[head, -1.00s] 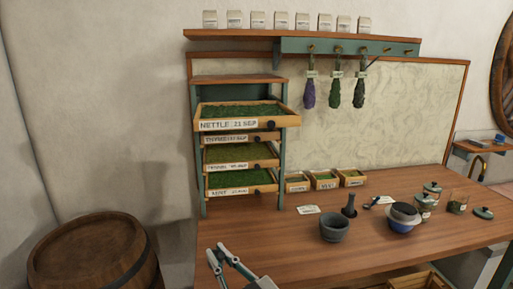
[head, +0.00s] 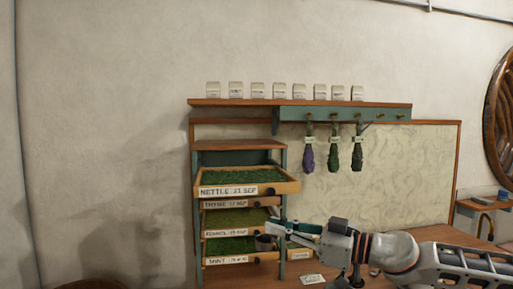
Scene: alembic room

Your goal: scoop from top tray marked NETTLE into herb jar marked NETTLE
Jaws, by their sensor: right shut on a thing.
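The top tray marked NETTLE (head: 240,192) is pulled out at the top of the rack, full of green herb. My right gripper (head: 277,233) is at the right front of the rack, below the NETTLE tray and in front of the lower trays. It is shut on a small grey scoop (head: 263,242), whose cup shows just left of the fingers. I cannot tell if the cup holds anything. My left gripper is out of view. The herb jars on the table are out of frame or behind my right arm, so no jar marked NETTLE shows.
Below are the THYME tray (head: 224,204), the FENNEL tray (head: 226,233) and the MINT tray (head: 225,261). Herb bundles (head: 333,155) hang from a peg rail (head: 340,115) to the right. White packets (head: 278,91) line the shelf. Bare wall is left of the rack.

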